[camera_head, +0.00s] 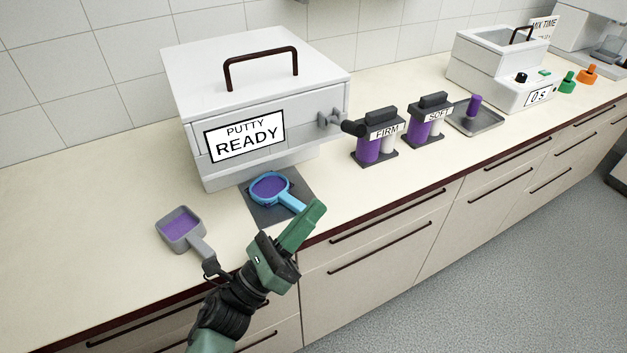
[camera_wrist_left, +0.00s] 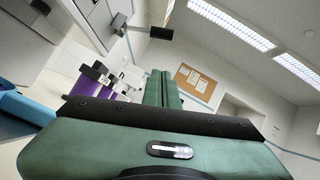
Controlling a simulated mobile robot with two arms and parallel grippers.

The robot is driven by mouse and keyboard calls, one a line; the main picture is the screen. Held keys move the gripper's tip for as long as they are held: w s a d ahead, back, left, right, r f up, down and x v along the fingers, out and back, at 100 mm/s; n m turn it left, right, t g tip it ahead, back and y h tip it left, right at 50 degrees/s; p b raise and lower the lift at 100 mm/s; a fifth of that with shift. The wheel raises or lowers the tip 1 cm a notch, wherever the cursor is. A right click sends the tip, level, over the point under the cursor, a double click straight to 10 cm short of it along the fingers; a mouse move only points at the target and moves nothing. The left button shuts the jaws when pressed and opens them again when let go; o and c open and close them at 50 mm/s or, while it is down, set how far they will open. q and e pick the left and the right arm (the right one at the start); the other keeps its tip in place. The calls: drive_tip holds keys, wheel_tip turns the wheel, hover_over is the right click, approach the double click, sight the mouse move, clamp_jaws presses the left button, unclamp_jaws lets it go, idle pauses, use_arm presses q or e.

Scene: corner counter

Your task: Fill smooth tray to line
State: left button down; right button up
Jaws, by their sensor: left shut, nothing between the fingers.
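A white box labelled PUTTY READY (camera_head: 246,138) stands on the counter, with a dark-knobbed lever (camera_head: 340,124) on its front. In front of it a blue tray with a handle (camera_head: 292,200) holds purple putty and rests on a dark mat (camera_head: 258,210). A grey tray with a handle (camera_head: 196,243), also with purple putty, stands to the left. I cannot tell which tray is the smooth one, nor see a fill line. My left gripper (camera_head: 314,208) is shut and empty beside the blue handle, which also shows in the left wrist view (camera_wrist_left: 22,108). My right gripper is out of view.
Paired purple-and-white cartridges labelled FIRM (camera_head: 372,146) and SOFT (camera_head: 424,124) stand right of the box. Further right are a metal tray (camera_head: 484,124) with a purple-topped piece and a timer machine reading 0 s (camera_head: 508,85). The counter's far left is clear.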

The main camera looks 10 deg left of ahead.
sight(345, 125)
use_arm(q)
drive_tip(key=w+d+r+p, duration=0.4)
drive_tip(key=w+r+p, duration=0.1)
drive_tip(key=w+r, duration=0.2)
drive_tip(key=shift+w+d+r+p, duration=0.2)
drive_tip(key=shift+r+p, duration=0.2)
drive_tip(key=shift+r, duration=0.1)
drive_tip(key=r+n+y+p, duration=0.1)
drive_tip(key=n, duration=0.1)
drive_tip(key=n+t+y+p, duration=0.1)
drive_tip(key=shift+r+n, duration=0.4)
